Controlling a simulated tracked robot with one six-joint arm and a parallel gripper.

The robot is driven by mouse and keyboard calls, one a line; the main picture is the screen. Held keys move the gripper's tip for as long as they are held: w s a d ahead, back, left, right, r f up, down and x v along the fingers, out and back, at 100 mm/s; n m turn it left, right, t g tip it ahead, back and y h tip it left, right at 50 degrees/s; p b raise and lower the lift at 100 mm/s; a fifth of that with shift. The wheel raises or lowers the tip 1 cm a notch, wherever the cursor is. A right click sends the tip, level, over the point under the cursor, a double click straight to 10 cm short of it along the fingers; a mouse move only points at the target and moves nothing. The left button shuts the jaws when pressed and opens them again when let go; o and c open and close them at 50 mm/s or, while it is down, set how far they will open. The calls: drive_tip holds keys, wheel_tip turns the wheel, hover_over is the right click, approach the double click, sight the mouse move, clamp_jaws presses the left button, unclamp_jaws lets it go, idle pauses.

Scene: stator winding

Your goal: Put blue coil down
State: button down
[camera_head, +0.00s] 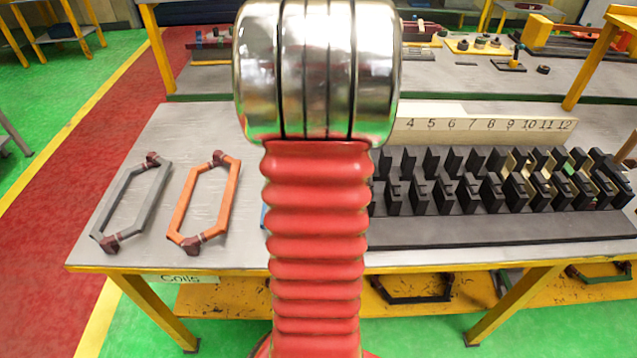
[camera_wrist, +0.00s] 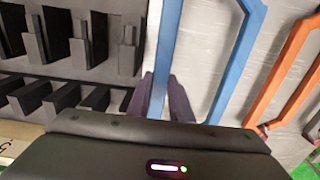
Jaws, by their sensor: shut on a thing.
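The blue coil (camera_wrist: 165,55) shows in the wrist view as two long bars joined by a bent end. My gripper (camera_wrist: 162,95) has its dark fingers on either side of the coil's left bar and is shut on it. In the head view my arm hides the gripper and nearly all of the blue coil; only a small blue sliver (camera_head: 264,216) shows at the arm's left edge. Whether the coil touches the table I cannot tell. The orange coil (camera_head: 186,213) lies on the table to the left, with the grey coil (camera_head: 121,195) beyond it.
A black slotted rack (camera_head: 480,232) with several upright blocks stands right of my arm, with a numbered board (camera_head: 483,126) behind it. In the wrist view the rack (camera_wrist: 70,70) is left of the blue coil. Bare grey tabletop (camera_head: 215,130) lies behind the coils.

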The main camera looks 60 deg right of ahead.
drive_tip(key=shift+f, duration=0.2)
drive_tip(key=shift+f, duration=1.9)
drive_tip(key=c, duration=1.9)
unclamp_jaws()
drive_tip(key=shift+o, duration=0.2)
wheel_tip(320, 180, up, 12)
